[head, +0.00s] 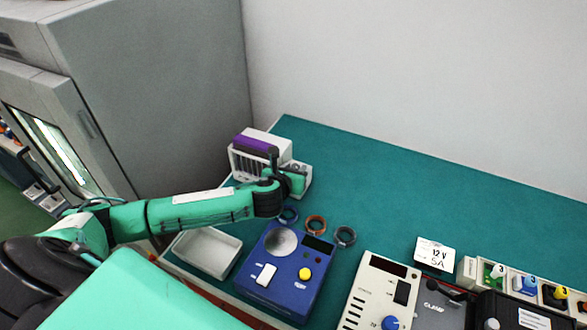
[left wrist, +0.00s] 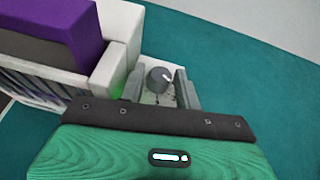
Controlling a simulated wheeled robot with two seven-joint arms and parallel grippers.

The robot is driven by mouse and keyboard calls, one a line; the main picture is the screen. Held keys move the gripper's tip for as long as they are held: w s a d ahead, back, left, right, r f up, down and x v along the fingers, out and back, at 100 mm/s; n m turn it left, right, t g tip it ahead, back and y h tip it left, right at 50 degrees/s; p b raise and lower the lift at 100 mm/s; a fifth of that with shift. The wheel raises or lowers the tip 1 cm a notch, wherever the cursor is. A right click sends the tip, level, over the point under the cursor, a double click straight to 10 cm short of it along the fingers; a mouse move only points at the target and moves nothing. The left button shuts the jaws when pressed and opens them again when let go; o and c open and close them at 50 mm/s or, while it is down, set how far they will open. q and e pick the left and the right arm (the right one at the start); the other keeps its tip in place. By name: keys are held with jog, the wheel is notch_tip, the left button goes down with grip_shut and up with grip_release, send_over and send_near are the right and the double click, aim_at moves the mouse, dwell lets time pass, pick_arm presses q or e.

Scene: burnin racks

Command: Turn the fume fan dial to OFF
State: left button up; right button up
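The fume fan dial (left wrist: 158,79) is a grey round knob with a white mark, on a pale plate beside the white and purple fume fan unit. The mark points toward the upper right in the left wrist view. The fan unit (head: 270,145) stands at the far left end of the green bench. My left gripper (left wrist: 160,90) is open, with one finger on each side of the knob and visible gaps to it. In the head view my left gripper (head: 288,178) hides the dial. Contact cannot be told. My right gripper is not in view.
A cream control panel (head: 362,285) and other devices are at the right. A grey cabinet (head: 160,70) stands left. The back bench is clear.

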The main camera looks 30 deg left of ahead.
pick_arm(q)
jog(key=c, duration=0.7)
jog(key=shift+d+r+n+y+p, duration=0.2)
jog(key=shift+n+y+p, duration=0.55)
jog(key=shift+p, duration=0.35)
jog(key=n+y+p, duration=0.1)
jog(key=n+g+y+p, duration=0.1)
jog(key=y+p, duration=0.1)
jog(key=n+g+y+p, duration=0.1)
jog(key=n, duration=0.1)
jog(key=shift+w+d+p, duration=0.1)
jog(key=shift+d+p, duration=0.15)
jog(key=shift+p, duration=0.15)
jog(key=n+g+y+p, duration=0.2)
jog(key=n+y, duration=0.1)
jog(key=shift+w+d+g, duration=0.1)
jog(key=shift+w+g, duration=0.05)
jog(key=shift+g, duration=0.25)
jog(key=shift+w+f+n+g+y+p, duration=0.1)
jog(key=shift+n+g+y+p, duration=0.35)
jog(key=shift+n+g+p, duration=0.25)
